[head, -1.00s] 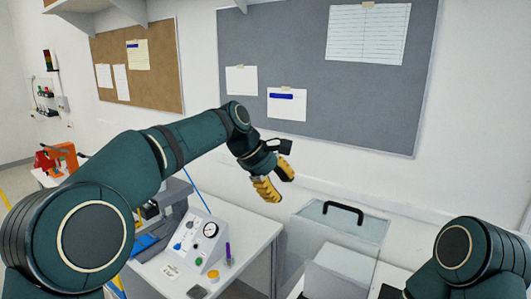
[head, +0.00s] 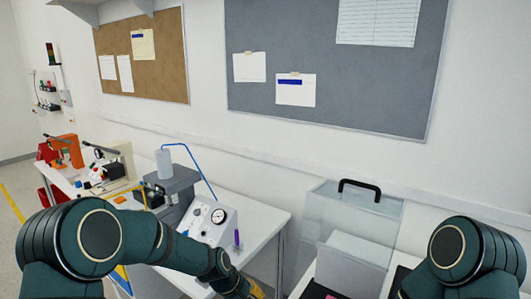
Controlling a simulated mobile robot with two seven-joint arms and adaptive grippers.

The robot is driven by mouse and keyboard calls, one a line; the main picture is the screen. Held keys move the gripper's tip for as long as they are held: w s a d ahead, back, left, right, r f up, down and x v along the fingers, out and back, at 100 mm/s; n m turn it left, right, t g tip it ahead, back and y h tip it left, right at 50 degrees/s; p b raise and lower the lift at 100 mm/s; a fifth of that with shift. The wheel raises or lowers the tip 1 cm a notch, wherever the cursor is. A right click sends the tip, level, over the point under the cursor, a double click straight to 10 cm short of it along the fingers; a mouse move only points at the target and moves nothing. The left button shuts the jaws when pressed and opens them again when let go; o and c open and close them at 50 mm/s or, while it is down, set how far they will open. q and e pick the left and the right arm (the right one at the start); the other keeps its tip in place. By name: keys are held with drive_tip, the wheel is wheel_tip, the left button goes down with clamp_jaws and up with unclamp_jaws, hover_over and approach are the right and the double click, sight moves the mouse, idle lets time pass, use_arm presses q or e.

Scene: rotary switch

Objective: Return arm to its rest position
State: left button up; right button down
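My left arm (head: 165,245) comes in from the left and reaches low across the front of the white bench. My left gripper (head: 256,291) is at the bottom edge, with only a bit of its yellow finger showing. The rest is cut off, so I cannot tell if it is open or shut. The grey control box (head: 213,222) with a round gauge and small knobs stands on the bench behind my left forearm, which hides its lower part. My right arm (head: 462,250) shows at the lower right. Its gripper is out of view.
A clear box with a black handle (head: 360,190) stands to the right of the bench. A purple marker-like item (head: 237,239) stands beside the control box. A grey machine (head: 172,190) with a blue hose is behind it. Another bench with orange equipment (head: 66,150) is at far left.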

use_arm(q)
drive_tip(key=s+a+f+m+b, duration=0.2)
drive_tip(key=s+f, duration=0.7)
drive_tip(key=s, duration=0.2)
drive_tip(key=s+a+f+m+b, duration=0.2)
drive_tip(key=s+a+f, duration=0.1)
drive_tip(key=s+f, duration=0.6)
drive_tip(key=shift+s+a+m+y+b, duration=0.2)
drive_tip(key=shift+s+m+y+b, duration=0.1)
drive_tip(key=shift+s, duration=0.65)
